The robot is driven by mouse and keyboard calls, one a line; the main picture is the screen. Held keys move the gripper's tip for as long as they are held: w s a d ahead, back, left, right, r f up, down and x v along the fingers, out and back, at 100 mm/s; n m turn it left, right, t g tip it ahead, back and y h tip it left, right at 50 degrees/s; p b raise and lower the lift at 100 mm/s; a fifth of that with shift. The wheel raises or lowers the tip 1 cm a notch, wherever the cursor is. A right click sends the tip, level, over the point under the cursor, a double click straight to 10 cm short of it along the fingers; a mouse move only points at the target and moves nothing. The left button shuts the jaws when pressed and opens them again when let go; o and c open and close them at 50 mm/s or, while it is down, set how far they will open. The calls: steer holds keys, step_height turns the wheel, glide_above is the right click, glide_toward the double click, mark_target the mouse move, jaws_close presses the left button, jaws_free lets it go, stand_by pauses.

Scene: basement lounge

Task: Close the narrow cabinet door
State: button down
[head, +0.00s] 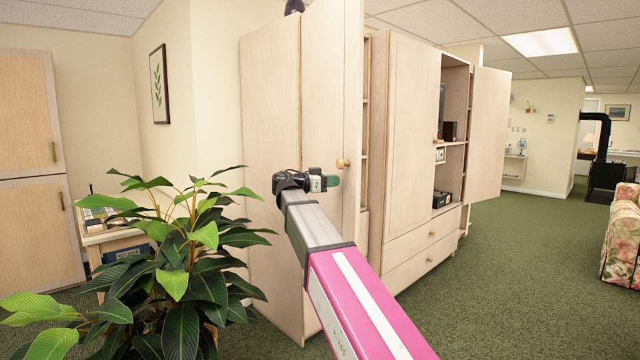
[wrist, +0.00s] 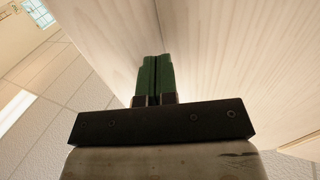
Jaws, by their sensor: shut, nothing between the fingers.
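The narrow cabinet door (head: 322,90) is a pale wood panel with a small round knob (head: 342,163). It stands open at the front of the tall cabinet, and a strip of shelving (head: 365,130) shows past its edge. My gripper (head: 333,181) is in front of the panel, just below and left of the knob. Its green fingers are together with nothing between them. In the wrist view the shut fingers (wrist: 155,78) point at pale wood surfaces that meet in a seam. I cannot tell whether the fingertips touch the wood.
A leafy plant (head: 185,265) stands close at the left, beside a small table (head: 112,238). A wider cabinet (head: 405,140) stands to the right, with its own door (head: 488,135) open. Green carpet (head: 500,290) is clear at the right, up to a floral armchair (head: 622,235).

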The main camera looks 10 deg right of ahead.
steer(key=shift+x, duration=0.85)
steer(key=shift+d, duration=0.1)
